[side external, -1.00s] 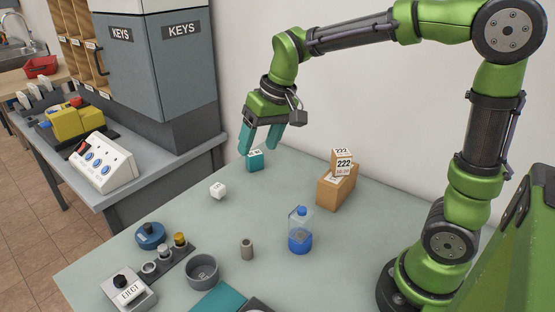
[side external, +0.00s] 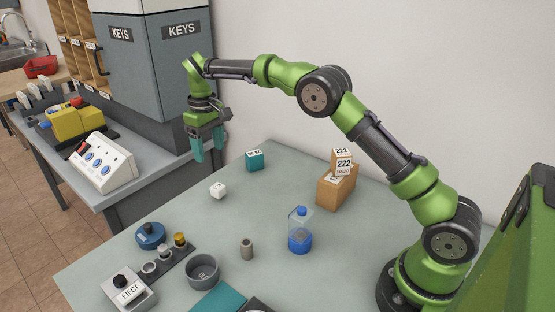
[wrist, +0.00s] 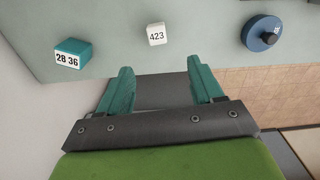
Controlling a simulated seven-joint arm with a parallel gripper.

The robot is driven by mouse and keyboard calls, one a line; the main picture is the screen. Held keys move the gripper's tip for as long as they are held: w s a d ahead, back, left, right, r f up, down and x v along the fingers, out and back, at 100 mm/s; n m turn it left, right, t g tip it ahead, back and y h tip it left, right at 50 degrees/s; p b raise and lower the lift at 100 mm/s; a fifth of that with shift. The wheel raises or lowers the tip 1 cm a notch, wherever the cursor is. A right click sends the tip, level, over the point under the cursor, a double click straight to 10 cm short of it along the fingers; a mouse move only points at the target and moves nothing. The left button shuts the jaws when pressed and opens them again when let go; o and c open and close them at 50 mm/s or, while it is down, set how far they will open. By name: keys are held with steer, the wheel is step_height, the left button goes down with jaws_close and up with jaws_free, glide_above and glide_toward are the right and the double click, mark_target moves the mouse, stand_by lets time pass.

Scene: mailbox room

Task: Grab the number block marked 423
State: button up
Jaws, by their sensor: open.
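The block marked 423 is a small white cube (wrist: 156,35) on the grey-green table, and its number reads clearly in the wrist view. The same white block (side external: 218,190) stands alone near the table's far left edge in the side external view. My gripper (side external: 209,158) is open and empty, with teal fingers pointing down. It hangs above and behind the block, around the table's far edge. In the wrist view the open fingers (wrist: 168,75) show below the block, apart from it.
A teal block marked 28 36 (wrist: 73,53) sits close by. A blue round item (side external: 150,236), a bottle (side external: 300,232), a grey cup (side external: 202,270) and a cardboard box (side external: 335,190) marked 222 stand on the table (side external: 255,210). Grey key cabinets (side external: 160,60) rise behind my gripper.

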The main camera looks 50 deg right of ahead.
mark_target(217, 186)
step_height(217, 186, down, 9)
steer(key=shift+r, duration=0.1)
steer(key=shift+s+d+f, duration=0.15)
steer(key=shift+f, duration=1.2)
steer(key=shift+s+d+f, duration=0.1)
steer(key=shift+f, duration=1.2)
steer(key=c, duration=1)
steer(key=shift+c, duration=0.2)
steer(key=shift+r, duration=0.1)
